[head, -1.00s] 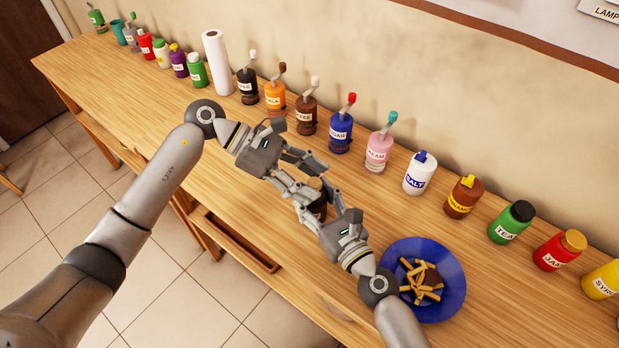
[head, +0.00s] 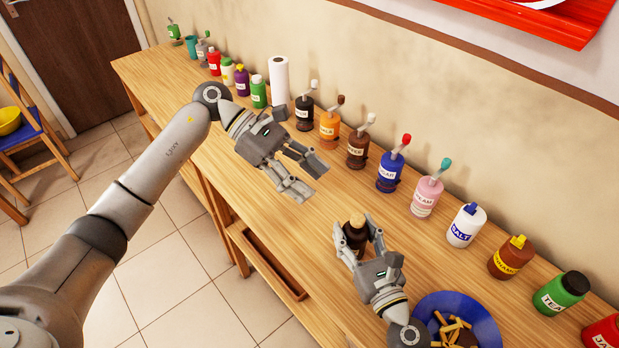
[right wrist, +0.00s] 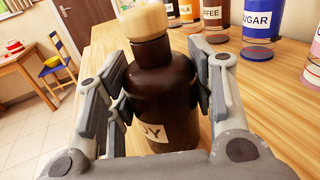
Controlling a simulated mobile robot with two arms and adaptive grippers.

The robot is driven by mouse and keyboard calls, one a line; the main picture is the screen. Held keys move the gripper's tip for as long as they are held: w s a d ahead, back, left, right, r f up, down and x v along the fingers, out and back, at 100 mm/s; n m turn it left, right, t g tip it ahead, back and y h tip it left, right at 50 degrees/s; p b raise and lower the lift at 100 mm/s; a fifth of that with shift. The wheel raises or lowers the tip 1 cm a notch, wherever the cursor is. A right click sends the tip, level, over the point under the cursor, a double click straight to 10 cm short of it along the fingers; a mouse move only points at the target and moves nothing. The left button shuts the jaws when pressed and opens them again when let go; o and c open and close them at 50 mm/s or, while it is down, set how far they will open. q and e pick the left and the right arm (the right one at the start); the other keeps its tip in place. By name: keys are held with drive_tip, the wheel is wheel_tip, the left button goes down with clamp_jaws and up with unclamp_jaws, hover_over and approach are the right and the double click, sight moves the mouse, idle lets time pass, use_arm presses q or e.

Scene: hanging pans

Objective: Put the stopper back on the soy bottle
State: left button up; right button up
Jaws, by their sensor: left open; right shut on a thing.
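The soy bottle (head: 353,238) is dark brown and stands upright near the front of the table. In the right wrist view the bottle (right wrist: 165,85) shows part of a white label. The pale cork stopper (head: 357,219) sits on top of its neck, and it also shows in the right wrist view (right wrist: 143,20), cut by the top edge. My right gripper (head: 358,241) is shut around the bottle's body. My left gripper (head: 313,180) is open and empty, up and left of the bottle, apart from the stopper.
A row of bottles, including a blue sugar bottle (head: 390,178) and a white salt bottle (head: 466,228), lines the wall. A blue plate (head: 486,310) of fries lies beside my right arm. A paper roll (head: 279,80) stands further back. The table's front left is clear.

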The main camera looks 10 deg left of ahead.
drive_tip(key=o, duration=1.5)
drive_tip(key=shift+s, duration=0.1)
drive_tip(key=shift+v, duration=5.95)
drive_tip(key=shift+d, duration=0.1)
drive_tip(key=shift+f, duration=0.1)
